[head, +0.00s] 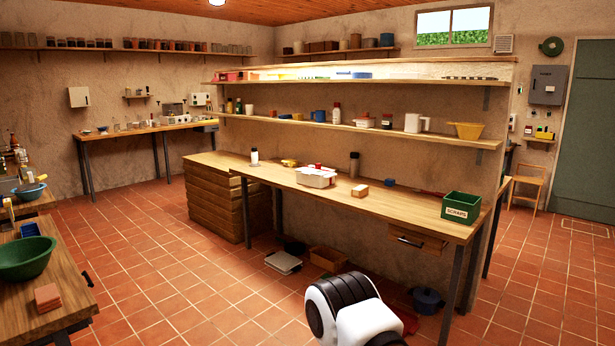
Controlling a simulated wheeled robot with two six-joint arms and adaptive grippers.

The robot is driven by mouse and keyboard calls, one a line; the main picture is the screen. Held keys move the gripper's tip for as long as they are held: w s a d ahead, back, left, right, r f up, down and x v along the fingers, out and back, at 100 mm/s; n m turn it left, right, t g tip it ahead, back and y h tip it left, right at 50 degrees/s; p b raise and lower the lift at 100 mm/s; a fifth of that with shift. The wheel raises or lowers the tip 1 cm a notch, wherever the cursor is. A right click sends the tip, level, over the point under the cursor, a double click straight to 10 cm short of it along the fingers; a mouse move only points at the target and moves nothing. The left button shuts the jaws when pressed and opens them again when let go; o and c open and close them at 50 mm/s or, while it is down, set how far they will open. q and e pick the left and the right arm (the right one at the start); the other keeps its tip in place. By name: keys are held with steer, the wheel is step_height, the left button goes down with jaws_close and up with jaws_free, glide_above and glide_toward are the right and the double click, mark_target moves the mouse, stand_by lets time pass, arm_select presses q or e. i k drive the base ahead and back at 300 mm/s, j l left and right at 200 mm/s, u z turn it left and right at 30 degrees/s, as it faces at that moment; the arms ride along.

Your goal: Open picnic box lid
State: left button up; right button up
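A white box (315,178) with small red parts on top stands on the long wooden bench in the middle of the room. It may be the picnic box, but it is too small here to be sure or to make out how its lid sits. A white and black link of my own arm shows at the bottom centre, on the near side of the bench. Neither of my grippers can be made out, and nothing is seen touching the white box.
The long bench (405,205) also carries a green SCRAPS bin (461,207), a small wooden block (360,191) and dark-topped bottles. Pots and trays lie on the floor below. A side bench with a green bowl (25,258) stands at left. Open tiled floor (160,260) lies between.

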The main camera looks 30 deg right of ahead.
mark_target(308, 170)
steer(key=i+l+z, duration=0.35)
steer(key=i, duration=0.4)
steer(key=i+z, duration=0.4)
steer(key=i, duration=0.4)
